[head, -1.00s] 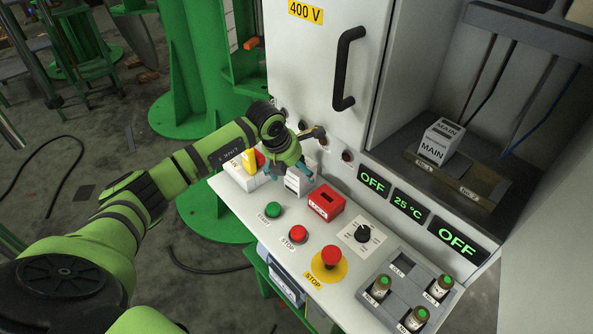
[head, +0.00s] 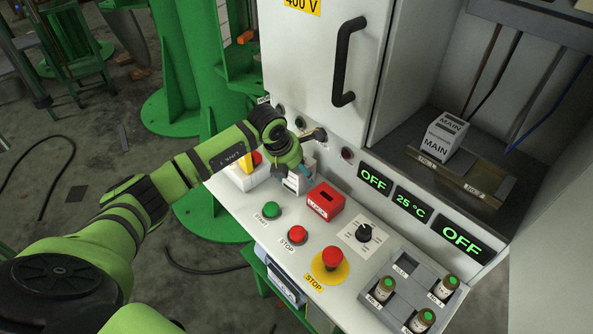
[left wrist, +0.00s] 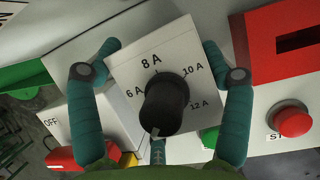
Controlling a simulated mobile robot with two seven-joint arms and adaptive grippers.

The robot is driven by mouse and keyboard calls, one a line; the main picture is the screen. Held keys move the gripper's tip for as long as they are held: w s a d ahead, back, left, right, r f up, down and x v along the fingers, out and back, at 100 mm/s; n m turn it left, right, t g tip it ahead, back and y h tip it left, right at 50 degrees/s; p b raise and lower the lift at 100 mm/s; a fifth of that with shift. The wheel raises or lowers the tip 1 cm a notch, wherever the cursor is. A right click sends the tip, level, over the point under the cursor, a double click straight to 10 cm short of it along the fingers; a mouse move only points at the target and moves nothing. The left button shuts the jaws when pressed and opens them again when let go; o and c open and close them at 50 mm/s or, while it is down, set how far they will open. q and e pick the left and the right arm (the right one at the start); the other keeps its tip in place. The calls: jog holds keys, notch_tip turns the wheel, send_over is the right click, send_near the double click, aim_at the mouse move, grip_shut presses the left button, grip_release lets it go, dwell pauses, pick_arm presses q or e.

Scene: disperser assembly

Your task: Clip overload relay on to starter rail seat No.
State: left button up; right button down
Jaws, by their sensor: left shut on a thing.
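The overload relay is a white block with a black dial and 6 A to 12 A marks; its face fills the middle of the left wrist view (left wrist: 125,62). In the head view the relay (head: 293,184) is at the back of the control shelf, partly hidden by my left gripper (head: 296,176). My left gripper's teal fingers (left wrist: 160,78) are shut on it from both sides. The starter rail (head: 462,179) lies in the open cabinet bay at right. A white MAIN block (head: 443,138) sits on its left seat; the right part is bare. My right gripper is out of view.
The red LOCK box (head: 325,201) stands close right of the relay, and a white unit with a yellow part (head: 247,165) left of it. Buttons, a rotary knob (head: 365,233) and a grey fuse tray (head: 408,290) occupy the shelf. Cables hang in the bay; a door handle (head: 347,62) juts out.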

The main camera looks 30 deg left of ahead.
pick_arm(q)
jog(key=shift+s+a, duration=0.1)
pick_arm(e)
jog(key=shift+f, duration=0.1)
